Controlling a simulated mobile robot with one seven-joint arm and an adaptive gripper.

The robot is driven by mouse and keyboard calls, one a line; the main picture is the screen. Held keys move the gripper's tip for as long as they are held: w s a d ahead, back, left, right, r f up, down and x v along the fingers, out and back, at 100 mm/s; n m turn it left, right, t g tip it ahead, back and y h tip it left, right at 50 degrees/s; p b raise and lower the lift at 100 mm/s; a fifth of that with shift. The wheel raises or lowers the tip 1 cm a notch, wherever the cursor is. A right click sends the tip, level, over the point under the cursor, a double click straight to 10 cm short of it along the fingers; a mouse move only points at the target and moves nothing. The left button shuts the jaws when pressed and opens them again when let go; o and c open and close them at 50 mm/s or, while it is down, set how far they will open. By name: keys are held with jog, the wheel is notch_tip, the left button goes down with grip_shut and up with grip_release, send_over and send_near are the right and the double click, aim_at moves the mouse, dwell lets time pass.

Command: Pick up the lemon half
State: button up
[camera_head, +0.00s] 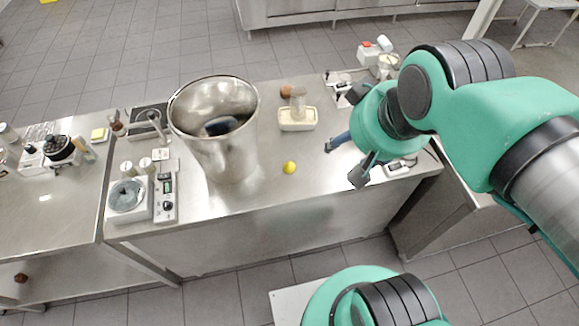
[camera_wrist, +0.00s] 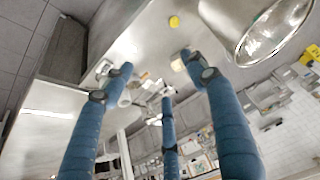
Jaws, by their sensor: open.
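The lemon half (camera_head: 289,168) is a small yellow piece on the steel counter, near the front edge and right of the big metal pot. It also shows in the wrist view as a small yellow spot (camera_wrist: 174,21) near the top. My gripper (camera_head: 342,162) is open and empty, to the right of the lemon half and apart from it. In the wrist view its blue fingers (camera_wrist: 150,80) are spread wide with nothing between them that they touch. The cut face of the lemon half cannot be made out.
A tall metal pot (camera_head: 225,150) with a dark item inside stands left of the lemon half. A cream-coloured container (camera_head: 297,122) stands behind it. A scale (camera_head: 131,201) and a device with a display (camera_head: 166,198) are at the left. The counter (camera_head: 258,186) around the lemon half is clear.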

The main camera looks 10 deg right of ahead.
jog(key=shift+w, duration=0.1)
jog(key=n+g+p, duration=0.2)
jog(key=n+g, duration=0.1)
jog(key=g, duration=0.3)
send_over(288, 163)
notch_tip(288, 163, down, 24)
jog(key=shift+f+b, duration=0.65)
jog(key=shift+f, duration=3.6)
